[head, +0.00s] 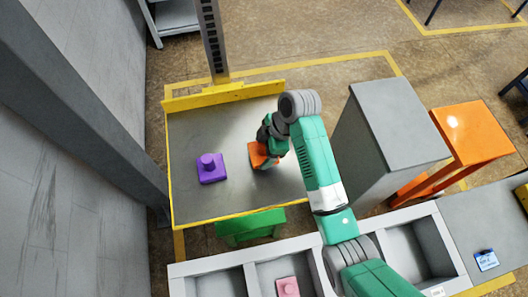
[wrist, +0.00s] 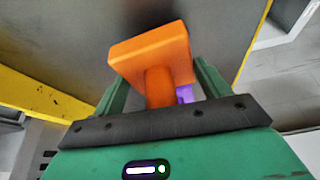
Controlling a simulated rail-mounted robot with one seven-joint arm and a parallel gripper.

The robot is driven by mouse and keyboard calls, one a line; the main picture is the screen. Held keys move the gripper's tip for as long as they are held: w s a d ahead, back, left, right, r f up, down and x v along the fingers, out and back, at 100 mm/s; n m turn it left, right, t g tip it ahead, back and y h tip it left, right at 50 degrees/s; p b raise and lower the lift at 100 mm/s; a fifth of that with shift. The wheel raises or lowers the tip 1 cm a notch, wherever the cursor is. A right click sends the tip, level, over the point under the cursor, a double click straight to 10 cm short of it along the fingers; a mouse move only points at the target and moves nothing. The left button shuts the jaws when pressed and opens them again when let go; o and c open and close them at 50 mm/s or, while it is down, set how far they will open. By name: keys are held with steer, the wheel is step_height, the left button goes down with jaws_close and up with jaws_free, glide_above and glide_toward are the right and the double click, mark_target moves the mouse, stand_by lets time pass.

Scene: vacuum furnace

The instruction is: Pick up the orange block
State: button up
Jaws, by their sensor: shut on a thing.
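The orange block (head: 257,157), a square base with a round knob, is at the middle of the grey table (head: 225,135) in the head view. My gripper (head: 266,146) is at the block and partly hides it. In the wrist view the orange block (wrist: 152,55) fills the space between the two green fingers of my gripper (wrist: 160,88). The fingers are shut on its knob, with the square base beyond them. I cannot tell whether the base touches the table.
A purple block (head: 211,168) with a knob stands on the table to the left. A yellow ledge (head: 225,94) runs along the back edge. A grey cabinet (head: 385,135) and an orange stand (head: 470,135) are to the right. A pink block (head: 288,287) lies in the front tray.

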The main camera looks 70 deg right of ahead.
steer(key=s+d, duration=0.2)
steer(key=s, duration=0.5)
steer(key=s+d+r, duration=0.1)
steer(key=s+d, duration=0.1)
steer(key=s, duration=0.6)
steer(key=shift+s+d+r, duration=0.15)
steer(key=shift+d+r, duration=0.15)
steer(key=shift+d, duration=0.05)
